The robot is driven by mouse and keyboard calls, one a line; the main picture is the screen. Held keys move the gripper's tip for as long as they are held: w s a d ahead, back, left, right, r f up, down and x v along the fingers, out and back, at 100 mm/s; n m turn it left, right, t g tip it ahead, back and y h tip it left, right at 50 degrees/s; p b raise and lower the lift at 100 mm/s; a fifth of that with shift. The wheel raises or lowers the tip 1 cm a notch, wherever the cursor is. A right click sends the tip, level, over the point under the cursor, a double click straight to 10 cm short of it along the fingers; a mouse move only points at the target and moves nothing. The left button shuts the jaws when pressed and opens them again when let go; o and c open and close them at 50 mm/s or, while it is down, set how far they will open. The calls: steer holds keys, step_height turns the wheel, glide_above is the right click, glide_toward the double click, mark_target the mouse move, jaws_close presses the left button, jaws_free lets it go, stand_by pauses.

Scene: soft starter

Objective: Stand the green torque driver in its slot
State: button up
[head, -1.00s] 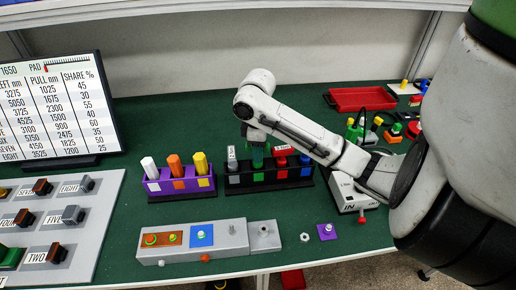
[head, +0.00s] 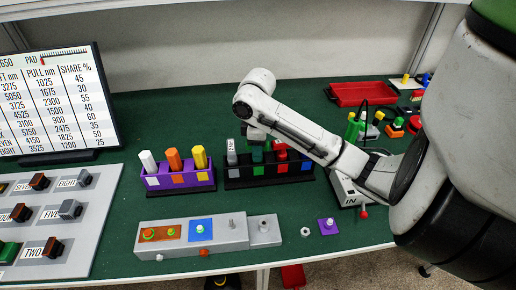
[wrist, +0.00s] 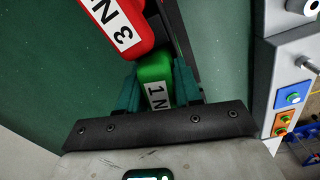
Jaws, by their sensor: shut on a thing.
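The green torque driver (wrist: 156,82), with a white label reading "1 N", is between the teal pads of my gripper (wrist: 160,92) in the wrist view. My gripper (head: 257,146) is shut on it. In the head view the gripper is over the black rack (head: 268,183), above the green square on its front. My arm and gripper hide most of the driver there. I cannot tell how deep its lower end sits in the slot. The red "3 N" driver (wrist: 118,22) stands close beside it.
A grey driver (head: 231,152) stands in the rack left of my gripper. A purple rack (head: 180,183) holding white, orange and yellow pieces is further left. A grey block (head: 190,250) lies in front, and a white "IN" box (head: 347,192) is to the right.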

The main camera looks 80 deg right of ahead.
steer(key=shift+f, duration=0.15)
steer(key=o, duration=1.1)
step_height(320, 180, up, 11)
steer(key=shift+f+p, duration=0.15)
steer(key=shift+p, duration=0.65)
